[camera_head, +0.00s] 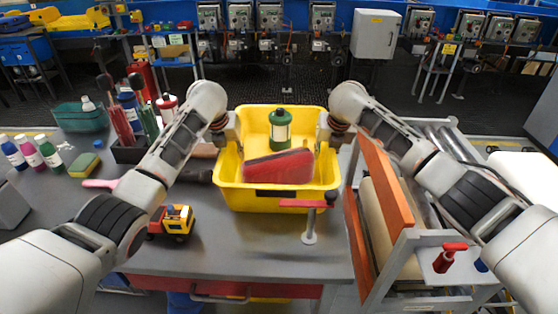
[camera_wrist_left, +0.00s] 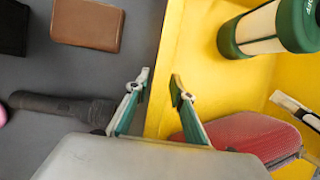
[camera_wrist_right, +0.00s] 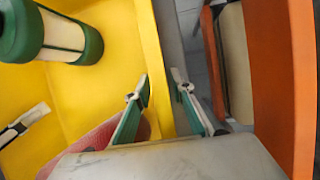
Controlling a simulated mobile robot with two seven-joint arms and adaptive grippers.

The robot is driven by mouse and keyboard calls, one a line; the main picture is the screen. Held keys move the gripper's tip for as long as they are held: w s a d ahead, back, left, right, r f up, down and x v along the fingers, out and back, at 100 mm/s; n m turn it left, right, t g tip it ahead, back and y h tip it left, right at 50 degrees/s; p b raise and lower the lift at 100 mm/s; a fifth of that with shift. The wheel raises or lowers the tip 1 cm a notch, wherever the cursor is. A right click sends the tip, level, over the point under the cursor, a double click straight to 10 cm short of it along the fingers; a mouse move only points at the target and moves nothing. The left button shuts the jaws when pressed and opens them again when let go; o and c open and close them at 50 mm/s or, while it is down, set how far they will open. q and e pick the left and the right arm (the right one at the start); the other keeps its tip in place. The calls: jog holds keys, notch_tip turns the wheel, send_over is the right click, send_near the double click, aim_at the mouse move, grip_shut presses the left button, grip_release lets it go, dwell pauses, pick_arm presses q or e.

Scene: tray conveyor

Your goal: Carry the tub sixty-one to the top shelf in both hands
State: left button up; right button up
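The yellow tub (camera_head: 276,199) stands on the grey workbench. No number is readable on it. It holds a green-and-white canister (camera_head: 280,128) and a red case (camera_head: 278,167). My left gripper (camera_head: 231,142) is at the tub's left rim, and my right gripper (camera_head: 323,141) is at its right rim. In the left wrist view, the left fingers (camera_wrist_left: 160,84) are apart, with the tub's edge between them. In the right wrist view, the right fingers (camera_wrist_right: 161,84) are likewise apart around the opposite edge. Whether any finger touches the wall is unclear. I cannot identify the top shelf.
An orange-sided roller conveyor (camera_head: 378,200) stands close on the tub's right. A toy truck (camera_head: 172,222) and a red-topped stand (camera_head: 309,222) are in front. Bottles (camera_head: 30,150), a sponge (camera_head: 84,165) and a teal bin (camera_head: 78,119) are left. A microphone (camera_wrist_left: 62,106) lies beside the tub.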

pick_arm(q)
grip_shut()
pick_arm(e)
grip_shut()
